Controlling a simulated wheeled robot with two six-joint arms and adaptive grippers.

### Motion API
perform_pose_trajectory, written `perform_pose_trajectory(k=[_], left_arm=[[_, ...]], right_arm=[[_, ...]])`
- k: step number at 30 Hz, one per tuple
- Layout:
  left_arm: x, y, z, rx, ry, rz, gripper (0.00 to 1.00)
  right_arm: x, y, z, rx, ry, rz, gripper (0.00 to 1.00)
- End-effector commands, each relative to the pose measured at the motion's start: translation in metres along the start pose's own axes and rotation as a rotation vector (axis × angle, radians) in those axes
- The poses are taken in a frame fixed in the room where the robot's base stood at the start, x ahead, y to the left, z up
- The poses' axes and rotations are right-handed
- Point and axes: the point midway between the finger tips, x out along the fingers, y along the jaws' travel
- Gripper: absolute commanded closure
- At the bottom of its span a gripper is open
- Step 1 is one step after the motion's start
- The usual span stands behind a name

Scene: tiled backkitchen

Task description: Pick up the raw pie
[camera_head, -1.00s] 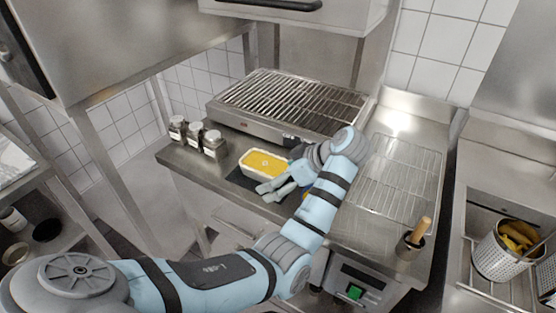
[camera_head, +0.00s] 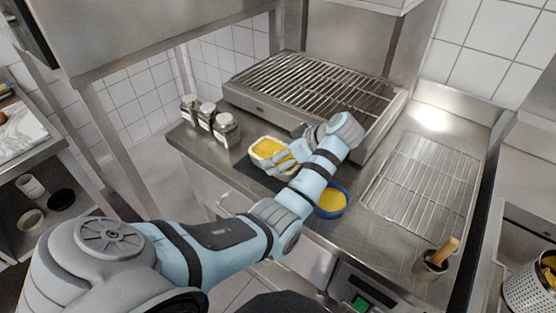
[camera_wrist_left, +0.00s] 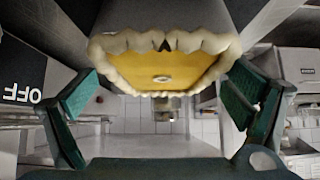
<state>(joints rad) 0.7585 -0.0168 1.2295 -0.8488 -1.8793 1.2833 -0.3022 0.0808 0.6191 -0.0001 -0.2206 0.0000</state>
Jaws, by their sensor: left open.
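The raw pie (camera_head: 268,147), with yellow filling and a pale crimped crust, sits on the steel counter in front of the grill. My left gripper (camera_head: 281,163) is at its near right side, and the fingers partly cover it in the head view. In the left wrist view the pie (camera_wrist_left: 163,72) fills the upper middle. The two green-padded fingers of the left gripper (camera_wrist_left: 163,92) are spread wide, one on either side of it. I see no clear contact. My right gripper is not in view.
A blue bowl (camera_head: 332,200) with yellow contents stands beside my forearm. Several jars (camera_head: 207,115) stand to the left of the pie. The grill (camera_head: 310,92) is close behind. A wire rack (camera_head: 425,185) and a pot with a wooden handle (camera_head: 432,262) are at the right.

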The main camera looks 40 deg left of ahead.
Motion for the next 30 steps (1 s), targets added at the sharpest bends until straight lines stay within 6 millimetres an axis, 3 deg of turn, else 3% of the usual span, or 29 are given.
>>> perform_pose_trajectory(k=[3,10,24,30], left_arm=[[0.02,-0.001,0.0,0.0,0.002,-0.002,0.05],[0.023,0.0,0.0,-0.001,0.0,0.0,0.05],[0.023,0.0,-0.001,-0.002,0.0,0.0,0.8],[0.022,0.0,-0.002,-0.003,0.001,0.001,0.8]], right_arm=[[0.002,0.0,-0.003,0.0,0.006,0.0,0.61],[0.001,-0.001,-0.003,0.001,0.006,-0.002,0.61],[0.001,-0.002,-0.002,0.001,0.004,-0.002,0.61],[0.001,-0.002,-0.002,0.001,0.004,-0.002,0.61]])
